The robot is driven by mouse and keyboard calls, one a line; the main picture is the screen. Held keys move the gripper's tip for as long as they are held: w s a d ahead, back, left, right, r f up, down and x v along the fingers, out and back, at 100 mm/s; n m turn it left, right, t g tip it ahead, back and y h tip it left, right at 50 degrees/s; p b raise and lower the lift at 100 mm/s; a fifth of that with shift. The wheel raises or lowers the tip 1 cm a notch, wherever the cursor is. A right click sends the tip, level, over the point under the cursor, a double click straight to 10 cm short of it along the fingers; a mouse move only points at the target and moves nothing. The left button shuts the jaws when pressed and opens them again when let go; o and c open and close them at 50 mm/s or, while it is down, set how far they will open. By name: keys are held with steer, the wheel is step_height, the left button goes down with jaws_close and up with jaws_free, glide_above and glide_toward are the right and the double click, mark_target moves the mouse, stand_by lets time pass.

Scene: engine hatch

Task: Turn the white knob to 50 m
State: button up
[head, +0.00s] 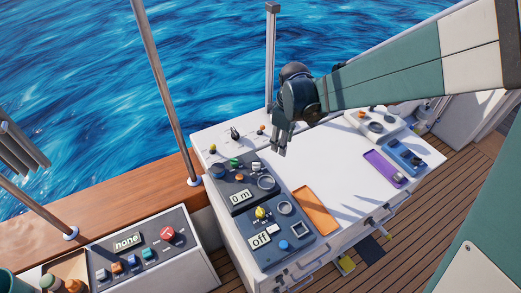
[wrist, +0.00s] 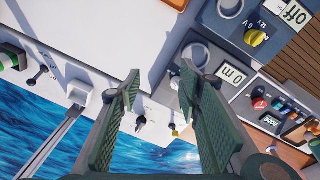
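My gripper (head: 279,148) hangs above the white counter, to the right of and behind the white knob in the head view. In the wrist view my gripper (wrist: 160,72) has its fingers apart with nothing between them.
A second panel with a yellow knob (head: 260,213) reads "off". An orange tray (head: 316,211), a purple tray (head: 385,168) and a blue device (head: 405,156) lie on the counter (head: 335,170). A box reading "none" (head: 127,241) stands lower left. Metal posts rise at the rail.

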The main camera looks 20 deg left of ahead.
mark_target(256, 163)
steer(key=a+f+n+p, duration=0.1)
steer(key=a+f, duration=0.1)
steer(key=a, duration=0.1)
steer(key=a+f+n, duration=0.1)
steer(key=a+f, duration=0.2)
steer(key=a+f+n+g+p, duration=0.1)
steer(key=a+f, duration=0.1)
steer(key=a, duration=0.2)
steer(key=shift+w+f+n+h+p, duration=0.2)
steer(key=shift+f+n+h+p, duration=0.1)
steer(key=shift+f+p, duration=0.05)
steer(key=shift+s+a+f, duration=0.1)
steer(key=shift+a+f, duration=0.3)
steer(key=shift+f, duration=0.1)
steer(key=shift+f+p, duration=0.6)
steer(key=shift+f, duration=3.2)
steer(key=c, duration=0.9)
